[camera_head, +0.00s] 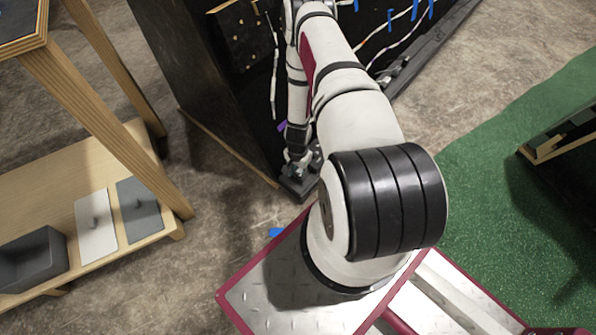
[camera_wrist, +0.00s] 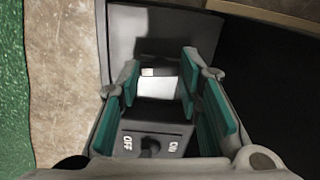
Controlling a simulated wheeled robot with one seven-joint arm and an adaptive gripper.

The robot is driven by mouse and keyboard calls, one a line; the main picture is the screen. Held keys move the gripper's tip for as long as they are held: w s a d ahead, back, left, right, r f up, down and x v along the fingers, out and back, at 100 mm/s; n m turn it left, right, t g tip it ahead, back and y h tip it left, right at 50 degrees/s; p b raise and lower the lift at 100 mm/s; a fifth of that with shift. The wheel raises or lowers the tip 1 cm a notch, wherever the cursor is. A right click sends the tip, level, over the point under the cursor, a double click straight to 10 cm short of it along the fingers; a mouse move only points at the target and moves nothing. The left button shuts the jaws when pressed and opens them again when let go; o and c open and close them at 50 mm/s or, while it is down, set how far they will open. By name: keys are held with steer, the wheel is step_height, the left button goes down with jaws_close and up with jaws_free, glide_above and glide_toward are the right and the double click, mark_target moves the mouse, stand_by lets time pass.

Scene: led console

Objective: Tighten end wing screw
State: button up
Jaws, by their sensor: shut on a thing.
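My gripper (camera_wrist: 159,75) has its green-padded fingers on either side of a dark switch block (camera_wrist: 158,111) and is shut on it. The block's near face carries OFF and ON labels and a small dark knob. A bright patch shows between the fingertips. In the head view my gripper (camera_head: 299,163) is low at the near bottom corner of the black console (camera_head: 215,105), over a dark base part (camera_head: 299,188). I cannot make out the wing screw in either view; it may be hidden by the fingers or the block.
A wooden bench (camera_head: 75,160) at left holds a grey bin (camera_head: 33,262), a white plate (camera_head: 96,228) and a grey plate (camera_head: 139,207). Cables and blue clips hang on the console's top right side. Bare floor lies between bench and console; green carpet (camera_head: 500,150) is at right.

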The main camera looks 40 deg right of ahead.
mark_target(298, 174)
steer(key=shift+d+r+m, duration=0.1)
steer(key=shift+m, duration=0.5)
steer(key=o, duration=1.2)
steer(key=shift+c, duration=0.2)
step_height(298, 174, up, 12)
